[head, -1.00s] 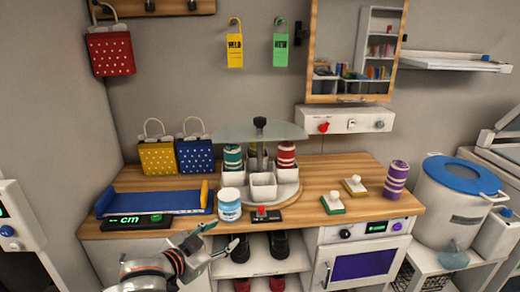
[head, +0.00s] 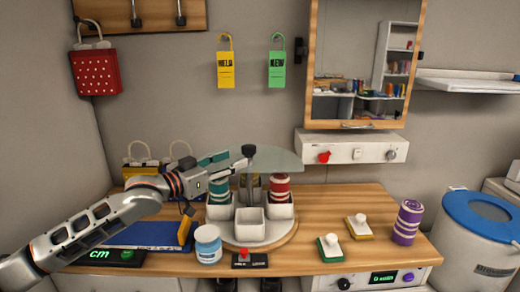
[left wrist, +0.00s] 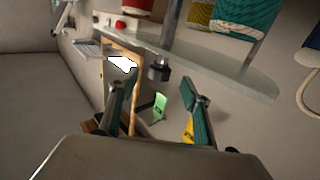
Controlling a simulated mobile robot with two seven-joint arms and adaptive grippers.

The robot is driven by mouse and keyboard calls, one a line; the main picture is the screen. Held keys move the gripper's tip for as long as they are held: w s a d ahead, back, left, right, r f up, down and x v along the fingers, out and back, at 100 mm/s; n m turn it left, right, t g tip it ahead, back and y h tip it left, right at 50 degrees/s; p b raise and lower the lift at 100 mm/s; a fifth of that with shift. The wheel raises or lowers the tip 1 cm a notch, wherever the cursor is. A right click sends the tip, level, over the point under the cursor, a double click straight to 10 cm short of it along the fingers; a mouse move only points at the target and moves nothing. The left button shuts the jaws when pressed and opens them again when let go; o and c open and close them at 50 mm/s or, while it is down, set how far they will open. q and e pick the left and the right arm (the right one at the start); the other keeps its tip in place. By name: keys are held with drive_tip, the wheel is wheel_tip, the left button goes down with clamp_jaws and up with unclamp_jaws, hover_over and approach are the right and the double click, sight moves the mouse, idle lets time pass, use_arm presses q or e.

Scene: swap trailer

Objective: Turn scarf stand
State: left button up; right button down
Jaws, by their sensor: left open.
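The scarf stand is a round turntable with white cups (head: 250,221), a clear glass disc (head: 284,160) and a black knob (head: 249,151) on top. A red-and-white rolled scarf (head: 280,187) and a teal one (head: 220,190) stand in its cups. My left gripper (head: 226,165) is open and empty, just left of the knob at about disc height. In the left wrist view the knob (left wrist: 159,69) shows ahead, between the two fingers (left wrist: 162,88), apparently not touched. My arm hides part of the stand's left side. My right gripper is not in view.
A blue-lidded jar (head: 208,244) and a red-button box (head: 248,259) stand before the turntable. A wall mirror (head: 362,65) hangs behind. The counter between the stand and the stamps is clear.

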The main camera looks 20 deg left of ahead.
sight(249, 152)
use_arm(q)
drive_tip(key=x, duration=0.7)
drive_tip(key=shift+w+d, duration=0.1)
drive_tip(key=shift+w, duration=0.25)
clamp_jaws()
